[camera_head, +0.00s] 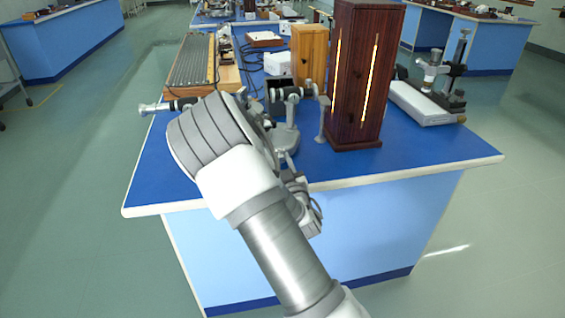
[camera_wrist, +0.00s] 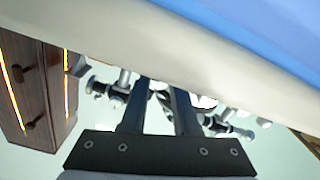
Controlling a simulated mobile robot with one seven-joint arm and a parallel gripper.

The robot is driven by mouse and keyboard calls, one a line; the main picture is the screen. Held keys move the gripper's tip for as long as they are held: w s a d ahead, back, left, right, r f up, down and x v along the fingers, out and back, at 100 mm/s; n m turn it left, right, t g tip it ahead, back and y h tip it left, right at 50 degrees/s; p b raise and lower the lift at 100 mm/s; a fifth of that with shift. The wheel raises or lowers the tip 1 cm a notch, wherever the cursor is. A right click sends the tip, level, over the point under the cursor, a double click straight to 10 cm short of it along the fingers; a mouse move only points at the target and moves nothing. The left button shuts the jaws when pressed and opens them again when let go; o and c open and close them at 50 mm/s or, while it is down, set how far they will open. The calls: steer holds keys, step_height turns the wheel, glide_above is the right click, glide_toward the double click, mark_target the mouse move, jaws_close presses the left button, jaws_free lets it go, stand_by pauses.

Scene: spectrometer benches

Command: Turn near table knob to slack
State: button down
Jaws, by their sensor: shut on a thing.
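The spectrometer (camera_head: 285,138), grey with a round base, stands on the near blue table (camera_head: 430,150), left of the tall dark wooden cabinet. My arm covers part of it. In the wrist view its metal tubes and knobs (camera_wrist: 218,127) show tilted behind my fingers. My gripper (camera_wrist: 163,86) reaches to the instrument, its two dark fingers slightly apart and shut on a small part among these fittings, which looks like the knob. In the head view my arm hides the grip.
The tall dark cabinet (camera_head: 363,70) with glowing slits stands close right of the spectrometer. A lighter wooden box (camera_head: 308,55) and a ridged grey panel (camera_head: 193,62) are behind. A white-based instrument (camera_head: 422,103) stands at right. The table's front right is clear.

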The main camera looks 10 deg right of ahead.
steer(key=n+b, duration=0.1)
steer(key=n, duration=0.3)
steer(key=shift+f+b, duration=0.1)
steer(key=shift+b, duration=0.3)
steer(key=n+b, duration=0.1)
steer(key=n, duration=0.3)
steer(key=shift+n, duration=0.3)
steer(key=n+b, duration=0.1)
steer(key=n, duration=0.3)
steer(key=shift+n, duration=0.3)
steer(key=n, duration=0.4)
steer(key=shift+n, duration=0.4)
steer(key=c, duration=0.7)
jaws_free()
steer(key=shift+o, duration=0.2)
